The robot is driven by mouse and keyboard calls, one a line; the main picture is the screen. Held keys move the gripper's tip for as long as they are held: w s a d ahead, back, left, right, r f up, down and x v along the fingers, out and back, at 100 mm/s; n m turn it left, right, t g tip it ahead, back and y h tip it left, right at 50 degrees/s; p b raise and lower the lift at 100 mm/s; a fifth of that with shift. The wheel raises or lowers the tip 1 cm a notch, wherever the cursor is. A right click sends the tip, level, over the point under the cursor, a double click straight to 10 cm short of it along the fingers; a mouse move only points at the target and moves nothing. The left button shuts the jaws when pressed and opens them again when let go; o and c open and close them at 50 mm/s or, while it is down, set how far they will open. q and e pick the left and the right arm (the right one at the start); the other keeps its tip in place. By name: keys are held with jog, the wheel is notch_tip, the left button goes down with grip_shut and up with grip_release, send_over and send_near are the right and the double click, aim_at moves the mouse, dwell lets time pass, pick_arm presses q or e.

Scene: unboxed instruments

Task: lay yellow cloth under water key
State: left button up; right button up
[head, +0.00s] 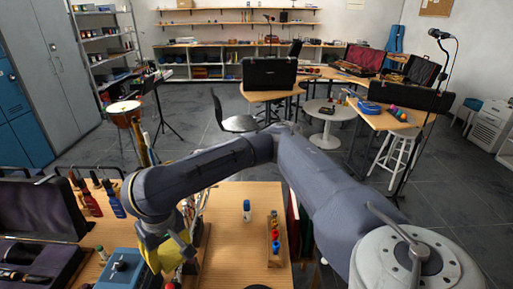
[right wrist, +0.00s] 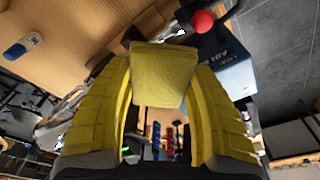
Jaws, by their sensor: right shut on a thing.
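My right gripper (head: 165,258) reaches in over the left part of the wooden bench, its yellow fingers pointing down. In the right wrist view the gripper (right wrist: 163,100) is shut on the yellow cloth (right wrist: 158,75), a folded pad held between the two ribbed fingers. In the head view I cannot separate the cloth from the yellow fingers. A shiny metal instrument (head: 192,210) lies partly hidden behind my wrist on the bench. Its water key cannot be made out. My left gripper is not in view.
A blue box (head: 120,266) stands just left of the gripper; it also shows in the wrist view (right wrist: 230,72). An open dark case (head: 38,232) is at the left. A small white-and-blue bottle (head: 247,210) and a wooden rack (head: 274,240) stand to the right, with bare bench around the bottle.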

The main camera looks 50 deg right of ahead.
jog(key=w+d+r+m, duration=0.1)
jog(key=w+r+m, duration=0.3)
jog(key=w+r, duration=1.5)
jog(key=w+d+r+m+h, duration=0.15)
jog(key=w+d, duration=0.35)
jog(key=d, duration=0.5)
jog(key=w+d+r+m+y, duration=0.1)
jog(key=w+d+r+m, duration=0.2)
jog(key=w+d, duration=0.45)
jog(key=s+d+f+m, duration=0.1)
jog(key=d+f, duration=0.3)
jog(key=d, duration=0.4)
jog(key=s+d+f+m+g, duration=0.1)
jog(key=d+f+m, duration=0.1)
jog(key=d+f, duration=0.45)
jog(key=s+d+f+m, duration=0.1)
jog(key=s+d+f, duration=0.15)
jog(key=d, duration=0.75)
jog(key=s+d+f+n, duration=0.1)
jog(key=s+d+f, duration=0.2)
jog(key=f, duration=0.4)
jog(key=s+d+f+n, duration=0.1)
jog(key=s+d+f, duration=0.2)
jog(key=s+f, duration=0.3)
jog(key=s+d+f+n, duration=0.1)
jog(key=s+d+f, duration=0.3)
jog(key=f, duration=0.5)
jog(key=shift+s+f+n+t+h, duration=0.15)
jog(key=shift+s+n+t+h, duration=0.1)
jog(key=shift+n+t+h, duration=0.1)
